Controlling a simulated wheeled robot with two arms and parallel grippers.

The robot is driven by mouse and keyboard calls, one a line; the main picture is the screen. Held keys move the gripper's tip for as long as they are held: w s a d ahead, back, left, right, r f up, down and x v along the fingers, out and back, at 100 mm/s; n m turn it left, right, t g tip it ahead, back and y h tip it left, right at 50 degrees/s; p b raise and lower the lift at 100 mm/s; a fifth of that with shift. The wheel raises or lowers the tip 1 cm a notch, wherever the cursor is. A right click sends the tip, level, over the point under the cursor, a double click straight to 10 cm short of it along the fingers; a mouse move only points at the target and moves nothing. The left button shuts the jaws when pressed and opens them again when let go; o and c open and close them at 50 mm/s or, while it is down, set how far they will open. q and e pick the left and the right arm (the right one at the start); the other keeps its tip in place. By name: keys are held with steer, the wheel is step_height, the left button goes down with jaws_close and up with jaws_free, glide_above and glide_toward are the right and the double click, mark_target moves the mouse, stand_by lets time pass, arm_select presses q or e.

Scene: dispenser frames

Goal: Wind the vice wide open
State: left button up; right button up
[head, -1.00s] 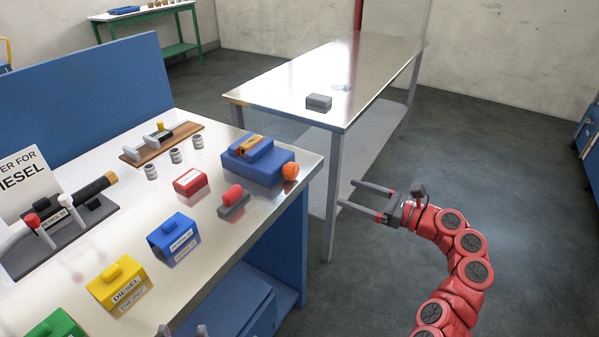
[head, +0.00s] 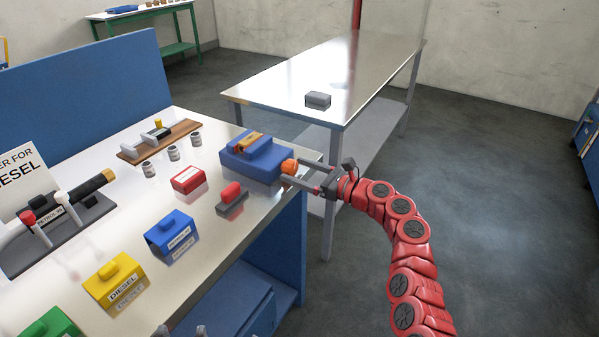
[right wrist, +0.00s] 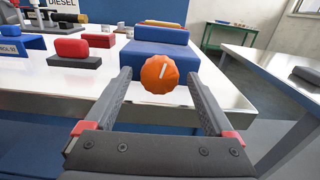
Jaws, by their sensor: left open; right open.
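The blue vice (head: 255,160) sits at the right end of the near bench, with an orange-brown piece (head: 246,144) at its jaws. Its orange knob (head: 289,167) faces right, towards my right gripper. In the right wrist view the knob (right wrist: 160,74) carries a white mark tilted slightly right of upright. My right gripper (head: 290,172) is open, with its fingertips at the knob. In the wrist view the fingers stand either side of the knob with gaps showing; I see no contact. My left gripper (head: 183,331) shows only its open fingertips at the bottom edge.
The bench (head: 215,170) also holds a red box (head: 188,180), a grey block with red top (head: 232,198), a blue box (head: 171,236), a yellow box (head: 116,280) and several small jars. A steel table (head: 330,70) stands behind, across a gap.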

steer(key=c, duration=1.4)
steer(key=n, duration=0.5)
steer(key=shift+f+n, duration=0.1)
steer(key=shift+n, duration=0.3)
steer(key=o, duration=1.4)
steer(key=shift+s+d, duration=0.1)
